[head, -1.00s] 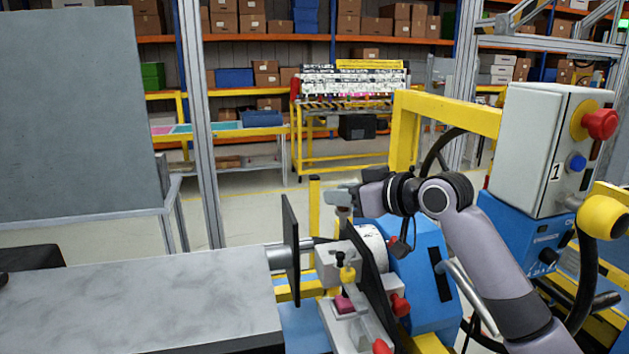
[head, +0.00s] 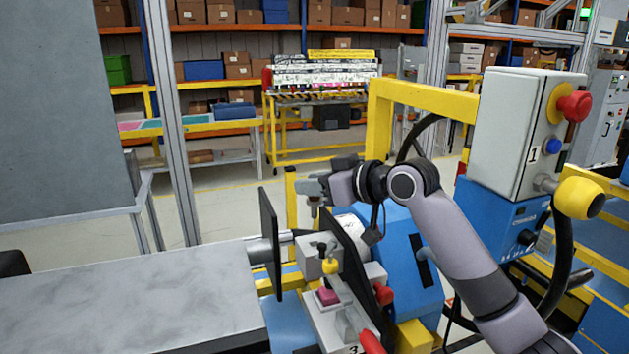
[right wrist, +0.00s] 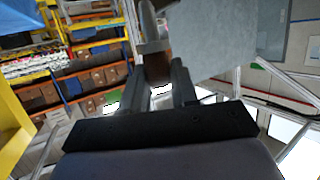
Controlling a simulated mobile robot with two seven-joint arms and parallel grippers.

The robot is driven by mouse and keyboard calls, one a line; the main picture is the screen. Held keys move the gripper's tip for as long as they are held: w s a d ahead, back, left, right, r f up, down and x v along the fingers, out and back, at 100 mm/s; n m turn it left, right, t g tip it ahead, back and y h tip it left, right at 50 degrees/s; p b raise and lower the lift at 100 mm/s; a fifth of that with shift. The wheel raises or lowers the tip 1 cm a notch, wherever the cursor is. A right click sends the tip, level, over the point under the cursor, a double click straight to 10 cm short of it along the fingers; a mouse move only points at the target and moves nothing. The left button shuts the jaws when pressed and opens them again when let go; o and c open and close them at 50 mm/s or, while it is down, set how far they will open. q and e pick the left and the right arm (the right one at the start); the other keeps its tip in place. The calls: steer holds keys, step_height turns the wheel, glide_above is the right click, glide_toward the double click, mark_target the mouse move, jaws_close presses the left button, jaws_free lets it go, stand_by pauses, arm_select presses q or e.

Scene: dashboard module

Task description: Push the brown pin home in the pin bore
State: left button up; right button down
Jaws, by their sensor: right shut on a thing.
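My right gripper (head: 314,190) is above the fixture of the dashboard module in the head view, beside the dark upright plates. In the right wrist view its two fingers (right wrist: 160,92) are closed on a brown piece, the brown pin (right wrist: 157,68). A grey rod-like part (right wrist: 149,28) lies just beyond the pin; I cannot tell whether they touch. In the head view the pin is too small or hidden to make out. The pin bore cannot be made out in either view. My left gripper is not in view.
The fixture has a yellow knob (head: 330,266), a magenta block (head: 328,297) and a red knob (head: 383,294). A dark plate (head: 270,243) stands left of it. A grey table (head: 120,310) is clear. A control box (head: 515,130) stands at right.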

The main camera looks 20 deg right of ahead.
mark_target(317, 206)
steer(key=shift+f+b, duration=0.95)
steer(key=shift+f, duration=1.35)
steer(key=shift+p, duration=0.85)
steer(key=shift+f+b, duration=0.9)
steer(key=shift+f, duration=1.4)
